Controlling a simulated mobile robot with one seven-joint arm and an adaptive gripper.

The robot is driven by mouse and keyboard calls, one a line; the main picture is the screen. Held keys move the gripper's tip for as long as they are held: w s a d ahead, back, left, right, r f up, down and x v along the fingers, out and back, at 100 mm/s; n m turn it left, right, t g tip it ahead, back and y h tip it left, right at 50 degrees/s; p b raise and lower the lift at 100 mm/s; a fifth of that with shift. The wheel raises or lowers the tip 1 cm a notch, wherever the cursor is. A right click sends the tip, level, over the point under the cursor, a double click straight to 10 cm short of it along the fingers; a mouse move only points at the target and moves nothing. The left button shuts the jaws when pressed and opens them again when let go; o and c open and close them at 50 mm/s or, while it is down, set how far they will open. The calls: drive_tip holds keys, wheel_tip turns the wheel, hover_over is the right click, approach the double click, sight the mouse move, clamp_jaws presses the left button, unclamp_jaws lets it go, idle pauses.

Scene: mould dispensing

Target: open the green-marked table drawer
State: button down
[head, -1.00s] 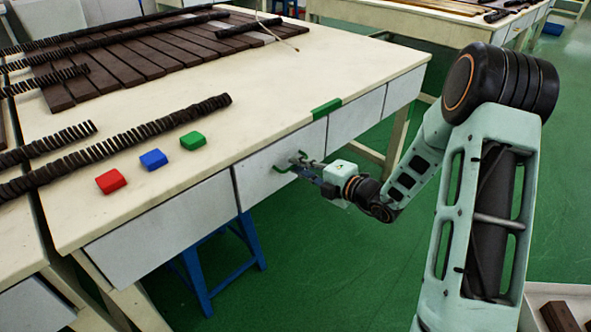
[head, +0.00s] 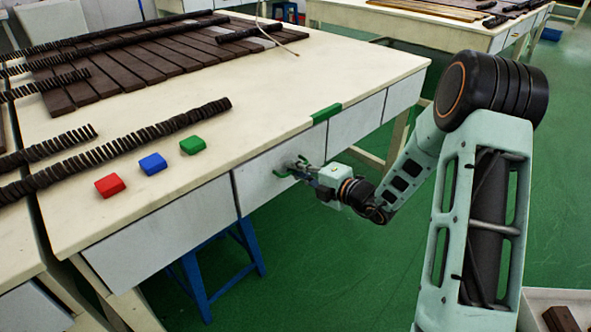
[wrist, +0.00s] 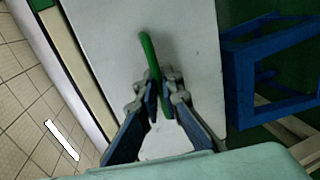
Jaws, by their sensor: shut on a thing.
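The drawer (head: 255,188) under the table's front edge has a light grey front. A green mark (head: 327,113) sits on the table edge above its right end. The drawer front looks flush with its neighbours. My gripper (head: 301,170) is at the drawer front, with its fingers closed around the green handle (wrist: 148,52). In the wrist view, the fingers of my gripper (wrist: 158,92) meet on either side of the lower part of the handle, and the bare drawer front (wrist: 190,40) lies behind it.
Red (head: 110,185), blue (head: 153,163) and green (head: 193,144) blocks lie on the table top (head: 240,138), near rows of dark pieces. A blue stool (head: 200,285) stands under the table. The green floor (head: 340,270) in front of the drawer is clear.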

drive_tip(key=f+p+v, duration=0.2)
drive_tip(key=p+v, duration=0.1)
drive_tip(key=v, duration=0.6)
drive_tip(key=f+p+v, duration=0.2)
drive_tip(key=p+v, duration=0.2)
drive_tip(key=v, duration=0.6)
drive_tip(key=s+d+f+p+v, duration=0.1)
drive_tip(key=f+p+v, duration=0.1)
drive_tip(key=v, duration=0.7)
drive_tip(key=shift+p, duration=0.75)
drive_tip(key=shift+s+r, duration=0.1)
drive_tip(key=c, duration=2.4)
unclamp_jaws()
drive_tip(key=shift+d, duration=0.1)
drive_tip(key=v, duration=1.2)
